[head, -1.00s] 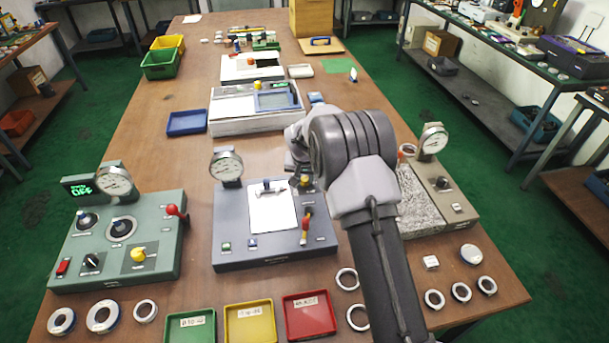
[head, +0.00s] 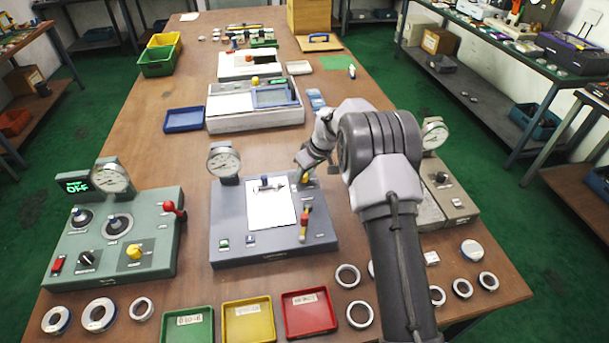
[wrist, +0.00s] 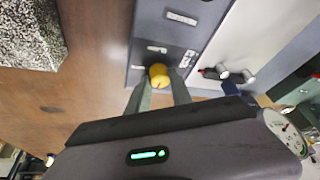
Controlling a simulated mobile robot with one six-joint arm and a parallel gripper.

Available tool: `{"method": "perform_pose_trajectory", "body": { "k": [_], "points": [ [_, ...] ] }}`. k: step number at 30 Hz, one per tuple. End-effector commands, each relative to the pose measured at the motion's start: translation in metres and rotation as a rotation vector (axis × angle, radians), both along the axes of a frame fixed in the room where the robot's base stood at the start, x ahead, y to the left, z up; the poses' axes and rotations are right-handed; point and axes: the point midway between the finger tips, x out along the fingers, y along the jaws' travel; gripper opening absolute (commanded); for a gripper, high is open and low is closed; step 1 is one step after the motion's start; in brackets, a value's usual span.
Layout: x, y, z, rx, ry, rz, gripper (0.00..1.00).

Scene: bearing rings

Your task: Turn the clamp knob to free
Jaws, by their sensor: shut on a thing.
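The yellow clamp knob (wrist: 158,74) sits on the panel of the middle blue-grey fixture (head: 232,258). In the wrist view it is between the two fingertips of my gripper (wrist: 159,84), which is shut on it. In the head view my gripper (head: 303,178) reaches down to the fixture's back right corner, where fingers and wrist largely cover the knob. I cannot read the knob's pointer or the small labels beside it.
A gauge (head: 223,161) stands at the fixture's back left, and a red-and-yellow lever (head: 304,224) in front of the knob. A white plate (head: 271,208) lies on the panel. A green fixture (head: 112,240) stands left; trays and rings lie in front.

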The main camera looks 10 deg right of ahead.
Motion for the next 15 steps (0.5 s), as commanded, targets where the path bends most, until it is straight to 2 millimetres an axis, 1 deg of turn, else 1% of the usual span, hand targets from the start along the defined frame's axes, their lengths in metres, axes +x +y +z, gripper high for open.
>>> {"method": "perform_pose_trajectory", "body": {
  "k": [6, 15],
  "points": [
    [0.0000, -0.0004, -0.0009, -0.001, 0.001, 0.067, 0.00],
    [-0.0001, -0.0004, -0.0004, 0.000, 0.002, 0.096, 0.00]
  ]
}}
